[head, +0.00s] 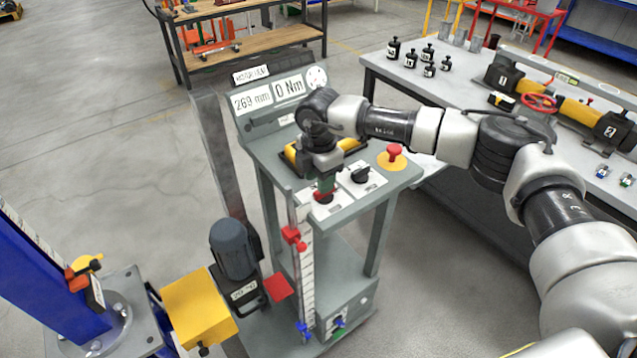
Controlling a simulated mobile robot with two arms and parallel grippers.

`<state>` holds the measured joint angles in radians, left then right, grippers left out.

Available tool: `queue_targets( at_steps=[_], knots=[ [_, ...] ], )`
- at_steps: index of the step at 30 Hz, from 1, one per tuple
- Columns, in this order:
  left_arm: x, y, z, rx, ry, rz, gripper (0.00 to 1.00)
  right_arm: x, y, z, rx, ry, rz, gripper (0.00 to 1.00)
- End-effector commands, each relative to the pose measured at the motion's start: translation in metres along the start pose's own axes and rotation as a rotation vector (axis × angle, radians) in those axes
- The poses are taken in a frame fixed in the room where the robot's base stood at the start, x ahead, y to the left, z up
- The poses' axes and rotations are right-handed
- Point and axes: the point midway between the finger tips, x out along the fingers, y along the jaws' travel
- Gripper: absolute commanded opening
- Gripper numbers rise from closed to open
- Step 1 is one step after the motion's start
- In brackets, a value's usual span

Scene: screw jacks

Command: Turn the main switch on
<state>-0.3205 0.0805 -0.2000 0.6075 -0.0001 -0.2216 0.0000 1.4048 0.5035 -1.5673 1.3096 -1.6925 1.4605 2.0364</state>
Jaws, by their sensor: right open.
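A grey control console (400,178) stands in the middle. On its top are two white plates; the right one carries a black rotary knob (361,173). A red emergency button on a yellow base (394,156) sits at the console's right corner. My right gripper (324,188) reaches in from the right and points down over the left white plate (329,208). It is open, close above a red part and a dark part on that plate, which it mostly hides. I cannot tell whether it touches them, nor read which control is the main switch. My left gripper is out of view.
A display panel (268,98) reading 269 mm and 0 Nm stands behind the console top. A yellow block (199,308), a dark motor (235,250) and a blue column (45,278) are at lower left. A workbench (392,68) with black weights is at right.

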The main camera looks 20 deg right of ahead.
Motion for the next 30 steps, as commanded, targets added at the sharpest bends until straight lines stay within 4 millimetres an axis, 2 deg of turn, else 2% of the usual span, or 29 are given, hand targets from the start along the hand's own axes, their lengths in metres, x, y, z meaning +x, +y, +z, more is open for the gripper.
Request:
queue_targets(
  at_steps=[4,9,18,26,30],
  knots=[
    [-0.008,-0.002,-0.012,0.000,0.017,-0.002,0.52,0.021,0.000,-0.001,-0.001,0.001,-0.003,0.40],
    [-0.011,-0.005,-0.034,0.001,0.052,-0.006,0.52,0.034,0.000,-0.001,0.000,0.001,0.000,0.40],
    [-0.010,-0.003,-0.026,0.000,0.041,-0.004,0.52,0.037,0.000,-0.001,-0.001,0.001,0.001,0.40],
    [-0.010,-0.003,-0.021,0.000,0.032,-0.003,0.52,0.037,0.000,-0.001,-0.001,0.001,0.001,0.01],
    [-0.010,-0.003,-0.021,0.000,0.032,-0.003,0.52,0.037,0.000,-0.001,-0.002,0.001,0.001,0.00]
  ],
)
